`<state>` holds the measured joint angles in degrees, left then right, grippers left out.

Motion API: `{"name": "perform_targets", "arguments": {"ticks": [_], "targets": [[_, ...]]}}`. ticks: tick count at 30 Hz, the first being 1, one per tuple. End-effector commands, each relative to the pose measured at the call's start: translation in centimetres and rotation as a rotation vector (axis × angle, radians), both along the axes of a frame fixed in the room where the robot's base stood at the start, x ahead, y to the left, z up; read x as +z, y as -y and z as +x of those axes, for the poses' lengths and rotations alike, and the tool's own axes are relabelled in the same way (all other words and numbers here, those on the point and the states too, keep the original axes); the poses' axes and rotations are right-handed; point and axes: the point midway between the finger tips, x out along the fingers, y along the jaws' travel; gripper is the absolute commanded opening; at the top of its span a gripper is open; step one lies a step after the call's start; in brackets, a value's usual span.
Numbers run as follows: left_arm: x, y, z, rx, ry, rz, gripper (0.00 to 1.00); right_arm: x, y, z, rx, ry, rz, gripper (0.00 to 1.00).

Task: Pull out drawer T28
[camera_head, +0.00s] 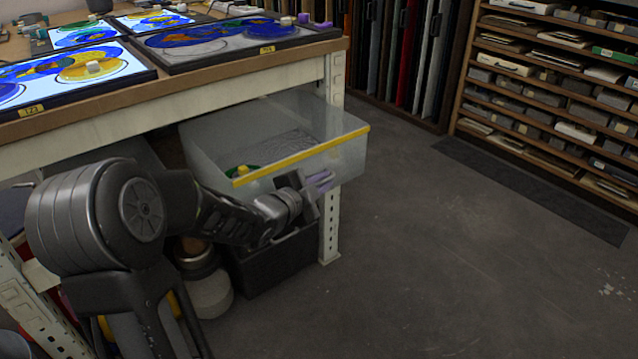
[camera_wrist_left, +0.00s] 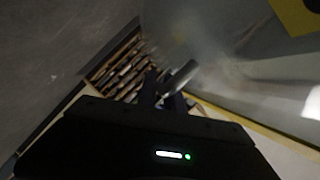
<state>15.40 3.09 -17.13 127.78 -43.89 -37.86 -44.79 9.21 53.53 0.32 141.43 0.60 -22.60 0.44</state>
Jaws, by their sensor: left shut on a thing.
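A clear, see-through drawer (camera_head: 225,142) with a yellow strip along its front top edge stands pulled out from under the table in the head view. Its yellow edge also shows in the wrist view (camera_wrist_left: 265,132). I cannot read T28 on it. My left gripper (camera_head: 320,181), with purple fingertips, is at the front of the drawer, shut on its handle. In the left wrist view a short grey bar, the drawer handle (camera_wrist_left: 178,78), is between the fingertips (camera_wrist_left: 165,98). The grip itself is partly hidden. My right gripper is not in view.
Inside the drawer lie a textured pane (camera_head: 285,145) and a green and yellow piece (camera_head: 241,171). The table (camera_head: 215,68) bears stained-glass panels. A dark bin (camera_head: 290,265) and a table leg (camera_head: 330,235) are below. Shelves (camera_head: 560,80) stand at the right.

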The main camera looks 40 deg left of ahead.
Motion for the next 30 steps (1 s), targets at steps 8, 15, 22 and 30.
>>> {"name": "perform_targets", "arguments": {"ticks": [8,15,22,30], "targets": [[-0.2,0.3,-0.2,-0.001,-0.006,0.002,0.00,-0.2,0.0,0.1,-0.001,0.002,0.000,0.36],[-0.2,0.3,-0.1,0.000,-0.006,0.001,0.15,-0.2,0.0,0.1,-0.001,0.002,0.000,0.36],[-0.1,0.3,-0.1,0.000,-0.003,0.001,0.20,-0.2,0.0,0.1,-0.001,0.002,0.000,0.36],[0.5,0.3,-1.4,0.002,-0.001,0.000,0.20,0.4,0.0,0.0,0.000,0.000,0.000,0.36]]}}
